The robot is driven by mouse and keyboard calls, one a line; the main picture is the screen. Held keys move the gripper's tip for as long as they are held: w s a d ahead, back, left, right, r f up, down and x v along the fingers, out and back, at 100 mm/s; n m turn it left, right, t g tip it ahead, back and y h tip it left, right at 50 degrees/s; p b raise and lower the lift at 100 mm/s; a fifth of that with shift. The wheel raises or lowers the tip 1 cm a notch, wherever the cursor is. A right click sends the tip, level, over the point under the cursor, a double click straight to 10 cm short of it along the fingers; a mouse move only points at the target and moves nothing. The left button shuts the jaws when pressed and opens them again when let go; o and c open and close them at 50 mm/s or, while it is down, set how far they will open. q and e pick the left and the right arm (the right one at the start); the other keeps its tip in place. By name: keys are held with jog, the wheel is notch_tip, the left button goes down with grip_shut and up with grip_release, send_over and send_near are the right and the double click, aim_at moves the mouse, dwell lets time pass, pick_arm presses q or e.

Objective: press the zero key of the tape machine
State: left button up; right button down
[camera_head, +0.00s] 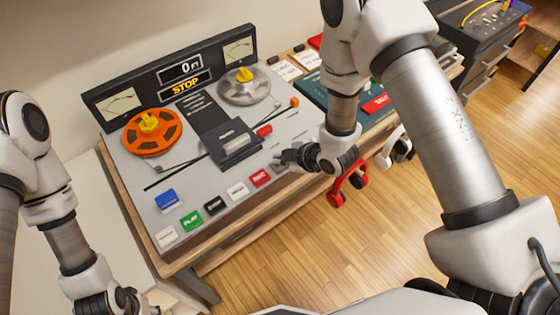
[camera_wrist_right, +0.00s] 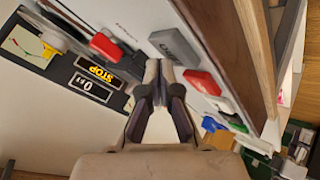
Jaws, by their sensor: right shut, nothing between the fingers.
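The tape machine (camera_head: 215,190) has a sloped pale panel with an orange reel (camera_head: 152,135), a grey reel and a row of coloured keys. My left gripper (camera_head: 125,300) is at the lower left, fingers unclear.
A red key (camera_head: 265,131) lies beside the dark head block (camera_head: 234,144). Green PLAY, black, white and blue keys line the front. A teal device (camera_head: 318,88) stands to the right. Red headphones (camera_head: 350,184) hang by the table's front edge.

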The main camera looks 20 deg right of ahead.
aim_at(282, 166)
jog(key=shift+r, duration=0.4)
notch_tip(282, 166, up, 5)
jog(key=p, duration=0.4)
jog(key=shift+r, duration=0.1)
jog(key=shift+f, duration=0.2)
dwell(0.5)
